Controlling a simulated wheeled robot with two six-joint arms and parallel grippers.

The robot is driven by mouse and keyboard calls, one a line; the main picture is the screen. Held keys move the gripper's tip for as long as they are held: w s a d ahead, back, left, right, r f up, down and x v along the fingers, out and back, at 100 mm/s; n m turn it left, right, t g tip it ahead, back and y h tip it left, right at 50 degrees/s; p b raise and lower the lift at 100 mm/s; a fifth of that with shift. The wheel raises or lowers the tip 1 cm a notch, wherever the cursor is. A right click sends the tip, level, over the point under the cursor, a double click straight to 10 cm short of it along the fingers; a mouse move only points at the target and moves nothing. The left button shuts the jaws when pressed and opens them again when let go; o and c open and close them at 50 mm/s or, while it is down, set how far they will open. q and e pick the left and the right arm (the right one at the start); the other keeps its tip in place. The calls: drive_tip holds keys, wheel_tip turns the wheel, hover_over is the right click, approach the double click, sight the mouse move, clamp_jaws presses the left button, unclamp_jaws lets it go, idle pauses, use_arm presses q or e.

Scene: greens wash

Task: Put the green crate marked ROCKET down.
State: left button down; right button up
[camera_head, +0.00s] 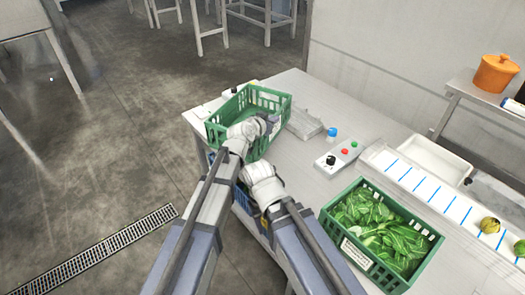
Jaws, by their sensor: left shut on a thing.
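A green crate (276,100) with slatted walls is at the far end of the steel table. It looks empty where its inside shows. My left gripper (270,124) is shut on the crate's near right side. My left wrist covers part of that side, and no ROCKET mark is readable. I cannot tell whether the crate's base touches the table. My right arm ends below the left wrist, near the table's left edge; its fingers are hidden.
A second green crate (352,252) full of leafy greens, with a white label, stands at the near right. A control box (339,157) with buttons and a grey metal piece (304,124) lie between. A white basin (437,161) is at the right. Something blue shows below the table's left edge.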

use_arm(q)
wheel_tip(320, 180, down, 6)
drive_tip(key=d+b, duration=0.2)
drive_tip(key=b, duration=0.4)
drive_tip(key=shift+s+f, duration=0.15)
drive_tip(key=shift+s, duration=0.1)
wheel_tip(320, 180, down, 4)
drive_tip(key=b, duration=0.4)
drive_tip(key=c, duration=1)
unclamp_jaws()
